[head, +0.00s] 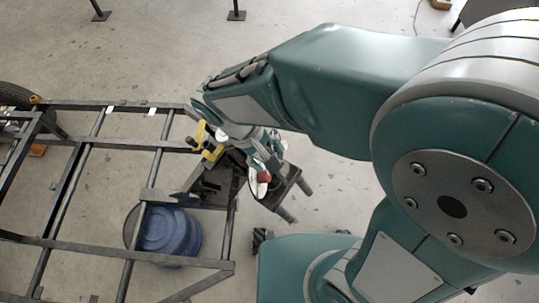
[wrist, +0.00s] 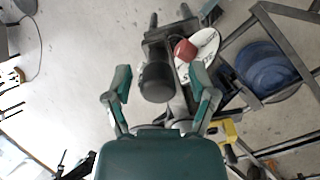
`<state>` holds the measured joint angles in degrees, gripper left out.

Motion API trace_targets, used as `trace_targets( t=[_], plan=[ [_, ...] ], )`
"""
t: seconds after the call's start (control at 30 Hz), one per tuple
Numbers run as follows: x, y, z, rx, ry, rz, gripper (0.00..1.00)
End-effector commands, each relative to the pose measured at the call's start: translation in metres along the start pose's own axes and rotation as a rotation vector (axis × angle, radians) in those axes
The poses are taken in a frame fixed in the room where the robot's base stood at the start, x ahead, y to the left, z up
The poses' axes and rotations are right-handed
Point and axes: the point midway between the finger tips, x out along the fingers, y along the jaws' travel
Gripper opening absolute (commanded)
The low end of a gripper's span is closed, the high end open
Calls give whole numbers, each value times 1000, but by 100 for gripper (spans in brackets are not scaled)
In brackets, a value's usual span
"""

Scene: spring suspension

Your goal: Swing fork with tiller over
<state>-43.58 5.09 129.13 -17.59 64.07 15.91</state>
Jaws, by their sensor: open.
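The dark fork (head: 275,190) has two short prongs pointing down and right, at the right end of the metal frame in the head view. In the wrist view, the fork (wrist: 168,33) points its prongs to the top. A black rounded end (wrist: 156,82), seemingly the tiller's handle, lies between my gripper's fingers. My gripper (wrist: 159,78) is open, with a finger on either side of this end and visible gaps. In the head view, my gripper (head: 258,160) is over the fork assembly and partly hides it. I cannot tell the exact depth between fingers and handle.
A red knob (wrist: 185,50) and a white plate (wrist: 206,44) sit beside the fork. A blue drum (head: 170,232) stands within the black metal frame (head: 135,254). A yellow part (head: 201,134) is close to my wrist. The floor beyond the fork is clear.

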Motion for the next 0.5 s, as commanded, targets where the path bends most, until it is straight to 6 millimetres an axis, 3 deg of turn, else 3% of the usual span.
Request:
trace_targets(
  t=[0.3,0.5],
  plan=[
    [-67,-1,-1,0,4,-1,73],
    [-97,-1,-1,-1,1,0,73]
  ],
)
